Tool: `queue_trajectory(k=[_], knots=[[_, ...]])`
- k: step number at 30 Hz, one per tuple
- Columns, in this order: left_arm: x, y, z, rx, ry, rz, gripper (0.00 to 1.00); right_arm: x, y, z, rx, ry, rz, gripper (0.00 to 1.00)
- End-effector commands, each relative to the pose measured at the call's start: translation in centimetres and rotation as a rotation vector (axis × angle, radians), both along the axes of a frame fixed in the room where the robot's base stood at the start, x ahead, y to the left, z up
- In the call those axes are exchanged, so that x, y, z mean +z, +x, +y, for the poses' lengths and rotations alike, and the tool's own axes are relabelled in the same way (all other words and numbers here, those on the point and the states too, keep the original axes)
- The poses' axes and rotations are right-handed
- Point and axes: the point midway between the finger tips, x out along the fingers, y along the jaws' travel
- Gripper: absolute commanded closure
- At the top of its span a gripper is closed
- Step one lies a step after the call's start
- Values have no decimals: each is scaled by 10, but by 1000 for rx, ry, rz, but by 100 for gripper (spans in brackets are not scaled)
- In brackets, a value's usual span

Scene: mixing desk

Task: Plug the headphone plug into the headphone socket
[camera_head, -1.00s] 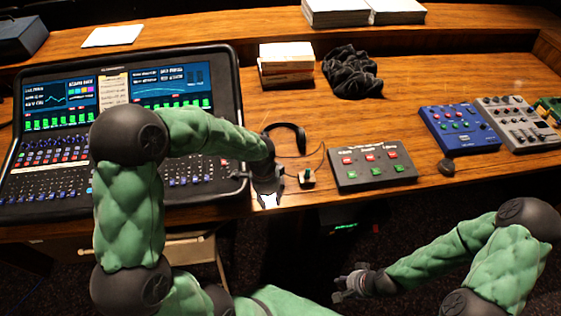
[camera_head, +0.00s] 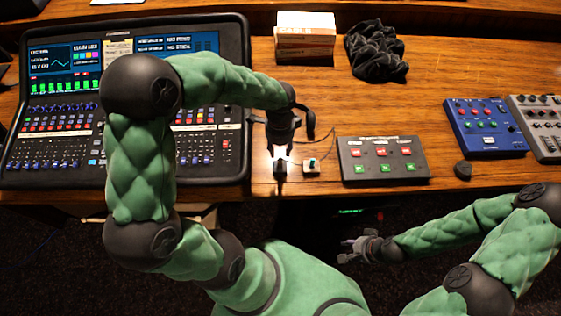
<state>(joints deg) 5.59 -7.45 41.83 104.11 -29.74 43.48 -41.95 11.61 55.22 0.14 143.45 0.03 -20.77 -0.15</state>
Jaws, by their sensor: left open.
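My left gripper (camera_head: 279,155) points down over the front part of the desk, just right of the mixing console. It is open, and its fingertips are bright with glare. A small dark block (camera_head: 280,168) shows right below the fingertips; I cannot tell whether they touch it. The headphones (camera_head: 310,120) are mostly hidden behind my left wrist. I cannot make out the plug or the socket clearly. My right gripper (camera_head: 350,250) hangs empty in front of the desk.
The mixing console (camera_head: 240,60) fills the left. A grey button box (camera_head: 384,158) and a dark knob-like piece (camera_head: 463,170) lie to the right. Blue (camera_head: 485,127) and grey (camera_head: 535,125) units stand farther right. Books (camera_head: 305,50) and dark cloth (camera_head: 375,50) lie behind. The middle desk is clear.

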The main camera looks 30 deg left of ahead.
Motion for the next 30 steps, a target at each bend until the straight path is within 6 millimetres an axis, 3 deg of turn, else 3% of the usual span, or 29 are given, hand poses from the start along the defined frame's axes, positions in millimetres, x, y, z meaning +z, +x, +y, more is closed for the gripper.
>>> queue_trajectory(k=[21,30], knots=[[-78,0,0,1,-1,1,60,-61,0,0,0,0,-1,60],[-89,0,0,1,0,0,60,-67,0,0,0,0,-1,60]])
